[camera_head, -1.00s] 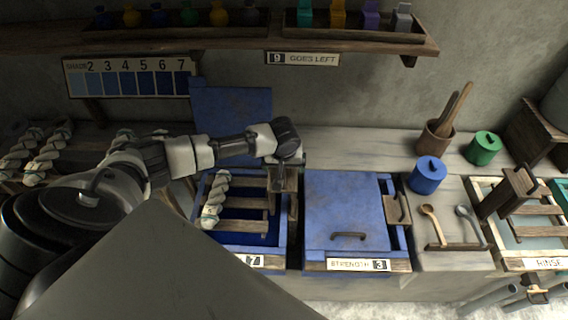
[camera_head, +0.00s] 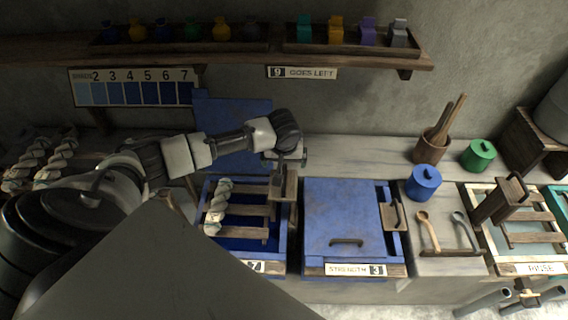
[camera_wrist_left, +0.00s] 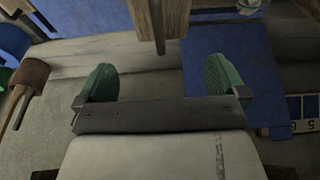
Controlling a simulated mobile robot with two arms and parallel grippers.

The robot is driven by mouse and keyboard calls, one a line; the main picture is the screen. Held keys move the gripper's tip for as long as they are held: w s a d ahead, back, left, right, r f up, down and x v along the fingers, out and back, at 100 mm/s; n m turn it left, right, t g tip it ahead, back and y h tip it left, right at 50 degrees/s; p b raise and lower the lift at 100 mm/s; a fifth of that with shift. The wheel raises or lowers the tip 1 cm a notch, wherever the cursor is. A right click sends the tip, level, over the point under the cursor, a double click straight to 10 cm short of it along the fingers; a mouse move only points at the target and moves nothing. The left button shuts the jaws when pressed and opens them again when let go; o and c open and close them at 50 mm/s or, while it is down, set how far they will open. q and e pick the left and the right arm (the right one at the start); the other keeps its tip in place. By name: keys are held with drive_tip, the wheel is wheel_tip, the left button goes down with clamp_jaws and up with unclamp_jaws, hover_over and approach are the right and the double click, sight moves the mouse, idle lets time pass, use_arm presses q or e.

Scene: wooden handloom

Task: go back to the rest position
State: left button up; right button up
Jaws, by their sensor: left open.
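My left gripper (camera_head: 288,158) is above the back right corner of the open blue vat (camera_head: 290,245), over its wooden handle piece (camera_head: 284,185). In the left wrist view the two green finger pads (camera_wrist_left: 162,80) stand wide apart with nothing between them. A wooden post (camera_wrist_left: 160,20) shows just beyond them, apart from the pads. A pale twisted yarn hank (camera_head: 216,207) lies over the wooden bars in the open vat. My right gripper is not in view.
The lidded blue vat (camera_head: 340,215) stands to the right. Blue (camera_head: 424,182) and green (camera_head: 478,155) jars stand beyond it. A raised blue panel (camera_head: 235,120) is behind my left arm. A wooden shelf (camera_head: 350,62) runs above along the wall.

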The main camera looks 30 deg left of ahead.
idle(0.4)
use_arm(q)
drive_tip(key=s+d+f+m+h, duration=0.25)
drive_tip(key=s+d+m, duration=0.45)
drive_tip(key=s+d, duration=0.8)
drive_tip(key=s+a+r+m+t, duration=0.1)
drive_tip(key=s+r, duration=0.2)
drive_tip(key=s, duration=0.3)
drive_tip(key=s+a+r, duration=0.2)
drive_tip(key=s, duration=0.4)
wheel_tip(320, 180, down, 36)
drive_tip(key=s+g+b, duration=0.1)
drive_tip(key=s+b, duration=0.1)
drive_tip(key=b, duration=0.7)
drive_tip(key=s+a+f+b, duration=0.1)
drive_tip(key=s+f+b, duration=0.1)
drive_tip(key=s+f, duration=0.6)
drive_tip(key=s+a+f+g+y+b, duration=0.1)
drive_tip(key=s+a+f+b, duration=0.1)
drive_tip(key=s+f, duration=0.5)
wheel_tip(320, 180, down, 5)
drive_tip(key=shift+s+f+m+b, duration=0.1)
drive_tip(key=shift+s+m+b, duration=0.25)
drive_tip(key=shift+b, duration=0.4)
